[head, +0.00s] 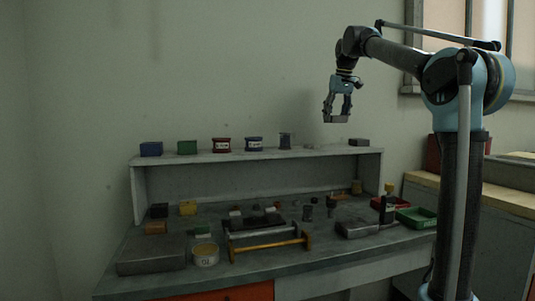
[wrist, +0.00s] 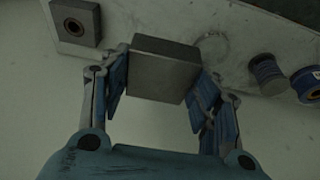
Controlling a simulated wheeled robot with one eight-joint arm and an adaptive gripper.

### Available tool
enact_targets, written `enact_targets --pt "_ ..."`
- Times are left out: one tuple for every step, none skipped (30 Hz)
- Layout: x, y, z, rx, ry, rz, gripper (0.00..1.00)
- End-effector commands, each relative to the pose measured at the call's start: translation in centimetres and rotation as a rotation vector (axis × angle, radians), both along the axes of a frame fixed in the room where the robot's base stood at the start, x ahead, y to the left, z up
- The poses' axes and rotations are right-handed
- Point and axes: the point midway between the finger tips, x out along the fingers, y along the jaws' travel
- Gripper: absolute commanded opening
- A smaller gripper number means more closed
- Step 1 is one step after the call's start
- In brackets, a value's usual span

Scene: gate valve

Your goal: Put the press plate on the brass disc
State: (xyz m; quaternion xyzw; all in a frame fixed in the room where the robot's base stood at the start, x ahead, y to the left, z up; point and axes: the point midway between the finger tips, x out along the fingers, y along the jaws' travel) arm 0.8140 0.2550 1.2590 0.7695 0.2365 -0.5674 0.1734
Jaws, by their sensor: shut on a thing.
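My gripper (head: 337,112) is raised above the right part of the bench's upper shelf, pointing down. It is shut on a flat grey block, which looks like the press plate (head: 336,119). In the wrist view the plate (wrist: 163,70) sits between the two blue fingers (wrist: 160,90), one on each side, with its broad grey face showing. In the head view the plate hangs clear above the shelf, touching nothing below. I cannot pick out the brass disc with certainty in either view; the picture is dark and the bench items are small.
The upper shelf (head: 240,156) holds several coloured boxes, a dark spool (head: 285,141) and a grey block with a hole (wrist: 76,23). The bench below carries a round tin (head: 205,255), a rack with an orange bar (head: 268,247) and a green tray (head: 416,217).

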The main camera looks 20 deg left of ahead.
Motion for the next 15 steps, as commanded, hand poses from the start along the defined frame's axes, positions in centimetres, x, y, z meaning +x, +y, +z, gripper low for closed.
enact_targets --pt "0.0 0.0 0.0 0.001 -0.001 0.000 0.00" --pt "0.0 0.0 0.0 0.001 -0.001 0.000 0.00" --pt "0.0 0.0 0.0 0.001 -0.001 0.000 0.00" --pt "0.0 0.0 0.0 0.001 -0.001 0.000 0.00" --pt "0.0 0.0 0.0 0.001 -0.001 -0.001 0.00" --pt "0.0 -0.1 0.0 0.001 -0.001 -0.001 0.00" --pt "0.0 -0.1 0.0 0.001 -0.001 -0.001 0.00" --pt "0.0 -0.1 0.0 0.001 -0.001 -0.001 0.00" --pt "0.0 -0.1 0.0 0.001 -0.001 -0.001 0.00" --pt "0.0 -0.1 0.0 0.000 -0.001 -0.002 0.00" --pt "0.0 -0.1 0.0 0.000 -0.001 -0.002 0.00" --pt "0.0 -0.1 -0.2 0.000 -0.001 -0.002 0.00" --pt "0.0 -0.1 -0.4 0.000 -0.001 -0.002 0.00" --pt "0.0 -0.1 -0.7 0.000 -0.001 -0.002 0.00" --pt "0.0 -0.2 -1.1 0.000 -0.001 -0.002 0.00"
